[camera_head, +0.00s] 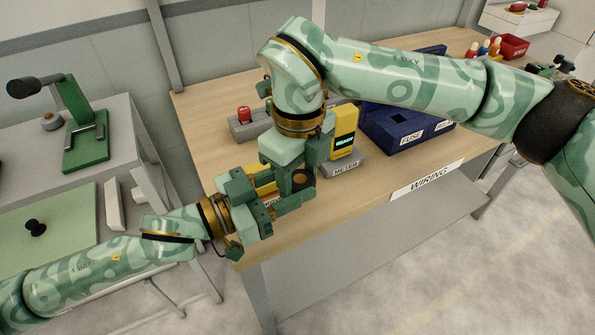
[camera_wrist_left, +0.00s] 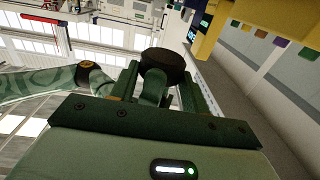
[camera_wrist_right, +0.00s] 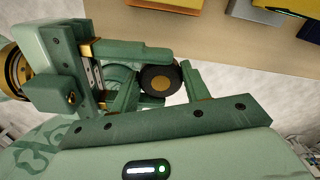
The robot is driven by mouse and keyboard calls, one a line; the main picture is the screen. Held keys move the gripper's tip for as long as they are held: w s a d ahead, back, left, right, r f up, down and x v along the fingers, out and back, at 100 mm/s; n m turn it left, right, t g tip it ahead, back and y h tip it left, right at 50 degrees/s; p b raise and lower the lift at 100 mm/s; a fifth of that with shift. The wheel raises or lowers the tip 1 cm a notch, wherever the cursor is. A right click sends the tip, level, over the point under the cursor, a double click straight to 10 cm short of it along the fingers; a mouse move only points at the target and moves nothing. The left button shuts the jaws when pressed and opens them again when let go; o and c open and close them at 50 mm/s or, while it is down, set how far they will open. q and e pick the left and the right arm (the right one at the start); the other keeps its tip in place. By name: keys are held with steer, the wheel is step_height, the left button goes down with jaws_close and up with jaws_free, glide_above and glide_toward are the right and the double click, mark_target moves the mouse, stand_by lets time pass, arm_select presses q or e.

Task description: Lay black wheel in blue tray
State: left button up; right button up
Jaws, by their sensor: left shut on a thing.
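The black wheel (camera_wrist_right: 160,79) has a brass-coloured hub and hangs in the air between my two grippers. In the head view the wheel (camera_head: 301,180) is partly covered by fingers. It also shows in the left wrist view (camera_wrist_left: 166,63). My left gripper (camera_head: 278,197) is shut on the wheel from the left. My right gripper (camera_wrist_right: 162,88) points down from above, its fingers apart on either side of the wheel. Contact of the right fingers with it is unclear. A dark blue tray-like holder (camera_head: 378,122) labelled FUSE stands on the wooden bench, partly behind my right arm.
A yellow meter (camera_head: 343,133) stands on the wooden bench (camera_head: 352,188) beside my right gripper. A grey block with a red button (camera_head: 244,114) is behind. A red bin (camera_head: 513,46) sits far right. A green panel with a black knob (camera_head: 35,228) lies left.

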arm_select(q)
steer(key=o, duration=1.1)
